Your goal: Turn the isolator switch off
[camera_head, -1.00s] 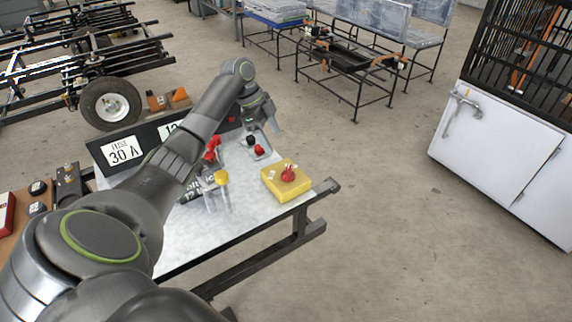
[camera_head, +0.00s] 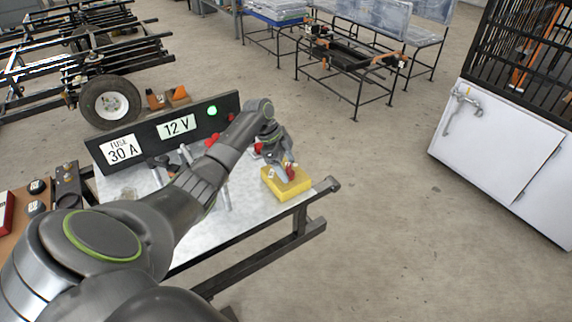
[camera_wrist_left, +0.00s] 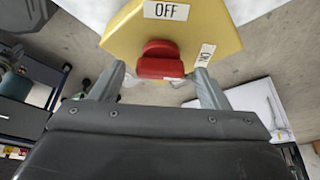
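The isolator switch is a yellow box (camera_head: 272,183) with a red knob (camera_head: 291,170) on top, near the right end of the bench. In the left wrist view the yellow box (camera_wrist_left: 120,32) bears an OFF label at the top and an ON label at the right, with the red knob (camera_wrist_left: 160,60) below OFF. I cannot tell which label the knob points to. My left gripper (camera_head: 287,176) is at the knob. In the left wrist view its fingers (camera_wrist_left: 160,82) are apart, one either side of the knob, with gaps visible. My right gripper is not in view.
A black panel (camera_head: 150,145) with FUSE 30 A and 12 V labels stands along the bench's back; its green lamp (camera_head: 212,111) is lit. Red parts lie left of the switch, partly behind my arm. The bench's metal top (camera_head: 235,222) is bare in front. Floor is open to the right.

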